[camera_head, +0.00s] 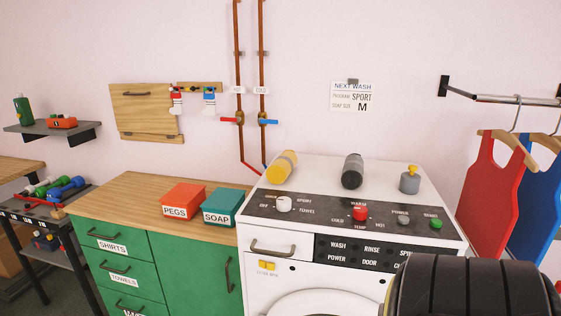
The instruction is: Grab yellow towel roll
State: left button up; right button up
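The yellow towel roll (282,167) lies on top of the white washing machine, at the left of its top. It is rolled up, with a greyish band around it, and is tilted in the picture with its upper end to the right. Nothing touches it, and a gap separates it from the dark grey roll (352,171) to its right. Neither of my grippers shows in the head view. A large black ribbed part fills the lower right corner, with no fingertips visible on it.
The washing machine (400,170) also bears a grey dispenser (410,182) at the right. Red PEGS (183,201) and teal SOAP (223,207) boxes stand on the wooden counter (120,190). Red (490,200) and blue (535,215) tops hang at the right. Pipes (239,70) run behind the yellow roll.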

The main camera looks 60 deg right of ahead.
aim_at(278, 172)
jog(key=z, duration=0.85)
jog(key=i, duration=0.85)
jog(key=z, duration=0.95)
